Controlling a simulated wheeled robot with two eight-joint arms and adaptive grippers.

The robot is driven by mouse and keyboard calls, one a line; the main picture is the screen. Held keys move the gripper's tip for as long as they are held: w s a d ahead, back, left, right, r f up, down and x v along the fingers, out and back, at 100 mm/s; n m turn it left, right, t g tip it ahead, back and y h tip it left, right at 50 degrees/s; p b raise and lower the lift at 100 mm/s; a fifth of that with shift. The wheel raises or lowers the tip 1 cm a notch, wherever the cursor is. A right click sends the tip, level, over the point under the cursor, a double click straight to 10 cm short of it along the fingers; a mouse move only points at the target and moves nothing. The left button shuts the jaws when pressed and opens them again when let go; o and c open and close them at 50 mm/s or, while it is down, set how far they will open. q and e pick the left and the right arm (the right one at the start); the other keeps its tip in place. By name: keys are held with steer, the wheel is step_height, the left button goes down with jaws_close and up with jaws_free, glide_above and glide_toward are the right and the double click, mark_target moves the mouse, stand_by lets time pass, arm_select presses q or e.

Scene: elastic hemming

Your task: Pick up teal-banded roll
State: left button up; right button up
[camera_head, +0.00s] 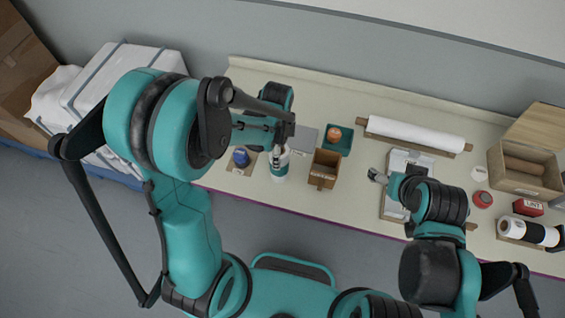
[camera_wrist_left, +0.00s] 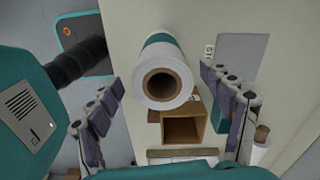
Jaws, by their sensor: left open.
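The teal-banded roll (camera_head: 280,168) stands upright on the table, white with a teal band. In the left wrist view the roll (camera_wrist_left: 165,80) shows its open cardboard core, between my finger pads. My left gripper (camera_head: 280,140) is open over the roll in the head view and hides part of its top. In the wrist view the left gripper (camera_wrist_left: 168,112) has its fingers spread on both sides of the roll, with no clear contact. My right gripper (camera_head: 376,176) is farther right, near a white device; its jaw state is unclear.
A small open brown box (camera_head: 323,170) stands just right of the roll. A blue item (camera_head: 240,157) is just left. A teal tray (camera_head: 338,138) holds an orange object. A long white roll (camera_head: 415,134) lies behind. A white device (camera_head: 405,165) stands right of centre.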

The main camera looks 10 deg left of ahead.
mark_target(281, 175)
arm_select(q)
step_height(281, 175, down, 7)
steer(key=b, duration=0.1)
steer(key=shift+w, duration=0.15)
steer(key=shift+r, duration=0.15)
steer(key=shift+c, duration=0.3)
steer(key=c, duration=1.7)
